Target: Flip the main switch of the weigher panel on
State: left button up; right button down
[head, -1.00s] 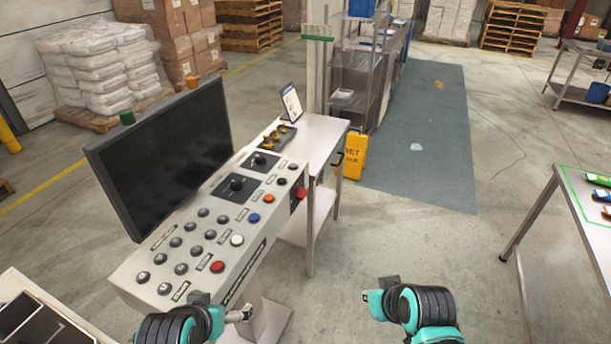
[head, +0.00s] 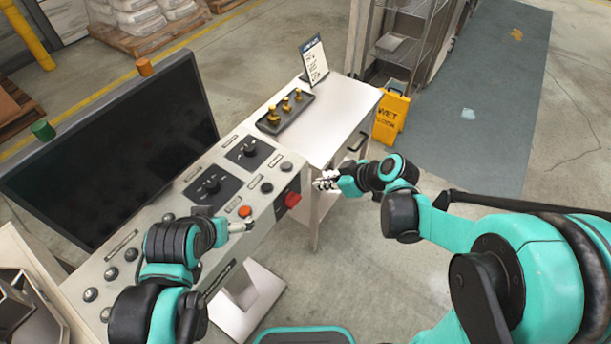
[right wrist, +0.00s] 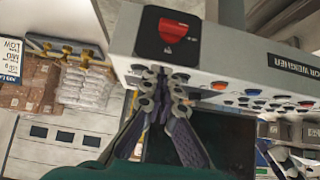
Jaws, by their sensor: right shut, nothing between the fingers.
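The weigher panel (head: 165,235) is a grey console with knobs and buttons below a dark screen. On its right end face is a red switch on a black plate (head: 292,199). In the right wrist view the red switch (right wrist: 172,33) faces the camera. My right gripper (head: 326,181) is shut and empty, just right of that end face, apart from the red switch. In the right wrist view its fingertips (right wrist: 164,85) show just below the switch plate. My left gripper (head: 245,226) is over the panel's front edge by an orange button; its jaws are too small to read.
A steel table (head: 335,125) behind the panel bears a black tray (head: 285,112) with brass weights and a sign (head: 314,60). A yellow wet-floor sign (head: 391,113) stands beyond the table. Open floor lies to the right.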

jog(key=shift+s+a+r, duration=0.1)
jog(key=shift+s+a, duration=0.05)
jog(key=b, duration=0.3)
send_over(294, 194)
jog(key=s+d, duration=0.2)
jog(key=d, duration=0.1)
notch_tip(294, 194, down, 7)
jog(key=f, duration=0.1)
jog(key=f+b, duration=0.1)
jog(key=f, duration=0.1)
jog(key=shift+w+a+f, duration=0.1)
jog(key=shift+a, duration=0.25)
jog(key=shift+f, duration=0.45)
